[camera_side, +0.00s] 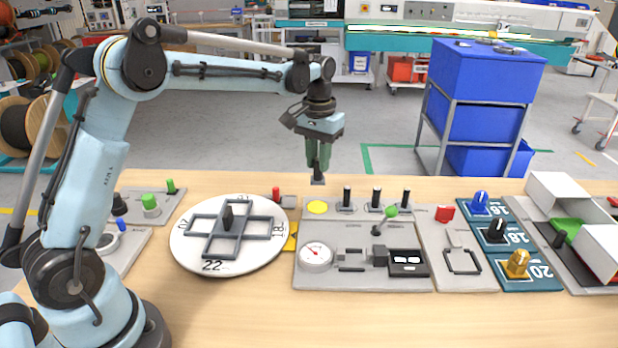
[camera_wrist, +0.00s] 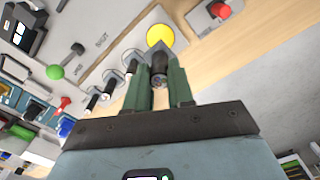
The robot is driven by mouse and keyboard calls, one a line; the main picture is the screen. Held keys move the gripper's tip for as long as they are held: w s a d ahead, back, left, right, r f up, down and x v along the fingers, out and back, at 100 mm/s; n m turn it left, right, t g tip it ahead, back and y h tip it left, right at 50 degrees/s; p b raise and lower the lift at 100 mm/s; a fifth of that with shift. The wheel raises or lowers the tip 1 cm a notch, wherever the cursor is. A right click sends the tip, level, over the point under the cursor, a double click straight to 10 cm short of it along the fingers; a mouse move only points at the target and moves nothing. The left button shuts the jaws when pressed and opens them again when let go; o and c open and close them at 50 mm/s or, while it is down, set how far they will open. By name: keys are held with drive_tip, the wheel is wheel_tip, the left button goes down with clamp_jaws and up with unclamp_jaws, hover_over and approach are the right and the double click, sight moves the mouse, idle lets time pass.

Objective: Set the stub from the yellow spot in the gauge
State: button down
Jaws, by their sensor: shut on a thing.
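My gripper (camera_side: 318,163) is shut on a dark stub (camera_side: 318,179) and holds it above the bench, behind the yellow spot (camera_side: 317,207). In the wrist view the stub (camera_wrist: 158,72) sits between the green fingers of my gripper (camera_wrist: 159,82), with the bare yellow spot (camera_wrist: 160,37) beyond it. The gauge (camera_side: 360,262) is on a grey panel at the front middle, with a round dial (camera_side: 316,254) at its left, a sliding block and a dark display (camera_side: 408,262). No stub shows in the gauge's slot.
A green-knobbed lever (camera_side: 391,211) rises behind the gauge. The front bench is clear.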

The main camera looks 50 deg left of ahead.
drive_tip(key=shift+s+d+f, duration=0.6)
drive_tip(key=shift+s+d, duration=0.5)
drive_tip(key=shift+d, duration=1.9)
drive_tip(key=shift+s+d+f, duration=0.6)
drive_tip(key=shift+s+d, duration=0.55)
drive_tip(key=shift+d, duration=1.8)
drive_tip(key=shift+s+d+f, duration=0.6)
drive_tip(key=shift+s+d, duration=0.5)
drive_tip(key=shift+d, duration=1.9)
drive_tip(key=shift+f, duration=1.7)
drive_tip(key=shift+s+a, duration=0.1)
drive_tip(key=shift+a, duration=0.05)
drive_tip(key=shift+s+a, duration=0.15)
drive_tip(key=shift+s, duration=0.05)
